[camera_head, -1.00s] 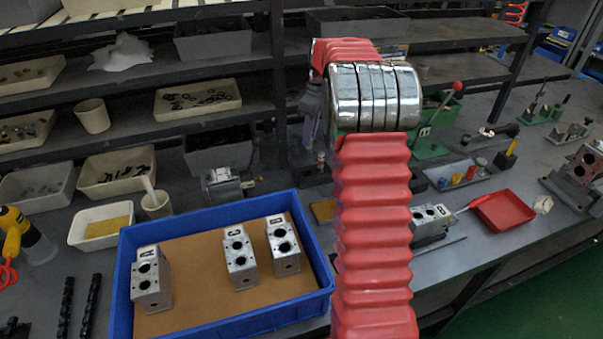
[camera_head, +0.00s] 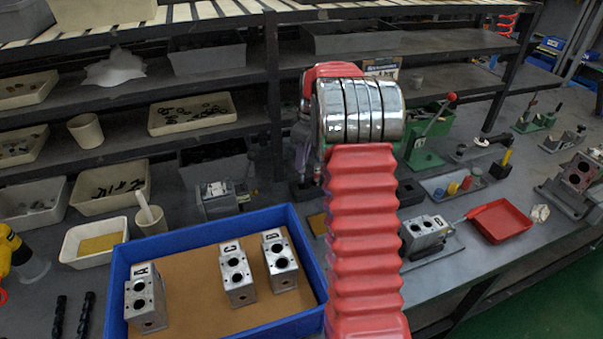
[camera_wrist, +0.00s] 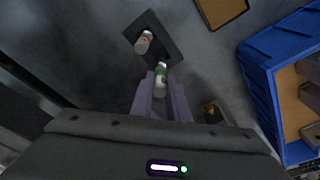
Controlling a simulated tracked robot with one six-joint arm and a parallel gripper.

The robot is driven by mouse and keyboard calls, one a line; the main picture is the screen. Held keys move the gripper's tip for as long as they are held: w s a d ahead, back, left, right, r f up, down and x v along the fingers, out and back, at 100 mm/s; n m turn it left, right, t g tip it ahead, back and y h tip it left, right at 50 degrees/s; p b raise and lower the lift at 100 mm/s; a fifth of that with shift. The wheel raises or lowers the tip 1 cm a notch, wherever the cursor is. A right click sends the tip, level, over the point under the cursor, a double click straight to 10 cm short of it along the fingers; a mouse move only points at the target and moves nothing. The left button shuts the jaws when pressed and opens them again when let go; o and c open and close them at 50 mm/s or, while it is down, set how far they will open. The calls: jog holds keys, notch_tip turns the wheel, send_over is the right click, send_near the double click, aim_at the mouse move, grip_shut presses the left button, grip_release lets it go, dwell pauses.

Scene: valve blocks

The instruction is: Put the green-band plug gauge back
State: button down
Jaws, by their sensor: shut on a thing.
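The green-band plug gauge (camera_wrist: 161,80), a pale cylinder with a green band, is between the purple fingers of my gripper (camera_wrist: 162,88) in the wrist view. My gripper is shut on it. The dark gauge stand (camera_wrist: 176,48) lies just beyond the fingertips. A red-band plug gauge (camera_wrist: 143,42) is at the stand, left of the held one. The held gauge's end overlaps the stand's near edge in this view; I cannot tell whether it touches. In the head view my arm hides most of the gripper, and the held gauge cannot be made out.
A blue tray (camera_head: 223,231) with several metal valve blocks stands beside my arm; it also shows at right in the wrist view (camera_wrist: 262,88). A grey fixture (camera_head: 222,202) stands behind the tray. A red tray (camera_head: 502,221) and a valve block (camera_head: 424,232) are to the right.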

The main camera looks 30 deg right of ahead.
aim_at(301, 174)
jog(key=shift+f, duration=2.5)
jog(key=shift+f, duration=0.1)
jog(key=c, duration=1.7)
grip_release()
jog(key=r, duration=0.4)
jog(key=s+r, duration=0.1)
jog(key=r, duration=0.3)
jog(key=d+r, duration=0.1)
jog(key=r, duration=0.3)
jog(key=shift+s, duration=0.3)
jog(key=shift+r, duration=0.1)
